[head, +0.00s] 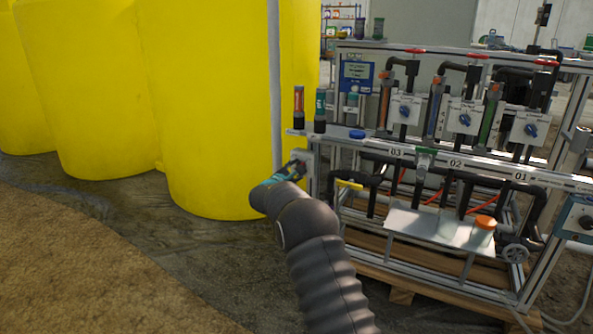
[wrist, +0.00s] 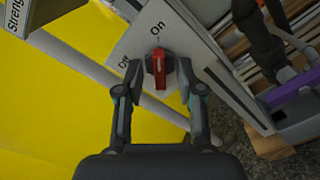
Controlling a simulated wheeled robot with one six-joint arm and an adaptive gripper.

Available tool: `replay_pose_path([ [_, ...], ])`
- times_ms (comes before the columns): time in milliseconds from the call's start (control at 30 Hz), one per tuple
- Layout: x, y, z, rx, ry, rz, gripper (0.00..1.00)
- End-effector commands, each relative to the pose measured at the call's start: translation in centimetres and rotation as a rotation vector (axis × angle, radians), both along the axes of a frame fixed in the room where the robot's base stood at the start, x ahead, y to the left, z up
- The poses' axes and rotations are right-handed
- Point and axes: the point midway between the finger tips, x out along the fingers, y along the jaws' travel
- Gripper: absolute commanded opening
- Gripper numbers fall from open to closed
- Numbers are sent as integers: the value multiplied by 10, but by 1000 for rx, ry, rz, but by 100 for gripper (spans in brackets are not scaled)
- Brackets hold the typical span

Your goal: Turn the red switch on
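The red switch (wrist: 159,68) is on a pale plate (wrist: 190,62) in the wrist view. "On" is printed above it and "Off" to its left. Its red handle stands upright in the picture, in line with the mark under "On". My gripper (wrist: 159,72) has one finger on each side of the switch, with a narrow gap seeming to show on both sides. In the head view my gripper (head: 285,172) is at the left end of the skid frame, against the small plate (head: 303,157). The switch itself is hidden there.
Large yellow tanks (head: 215,110) stand left of the skid. Just above my gripper, two bottles, one orange-topped (head: 299,105) and one teal-topped (head: 320,110), stand on the frame's ledge. A yellow-handled valve (head: 349,184) is close to its right. The floor in front is clear.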

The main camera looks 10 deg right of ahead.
Motion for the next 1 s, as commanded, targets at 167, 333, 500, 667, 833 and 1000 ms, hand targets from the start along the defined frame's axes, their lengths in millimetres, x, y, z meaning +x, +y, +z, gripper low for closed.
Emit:
replay_pose_path([
  [167, -6, 5, 0, -2, 1, 1, 38],
  [333, -25, 19, 1, -2, 1, 3, 38],
  [500, -53, 40, 1, -1, 2, 4, 38],
  [667, -76, 57, 0, -1, 1, 3, 38],
  [833, -92, 67, 0, 1, 1, 1, 38],
  [1000, -97, 71, 0, 0, 0, 0, 38],
])
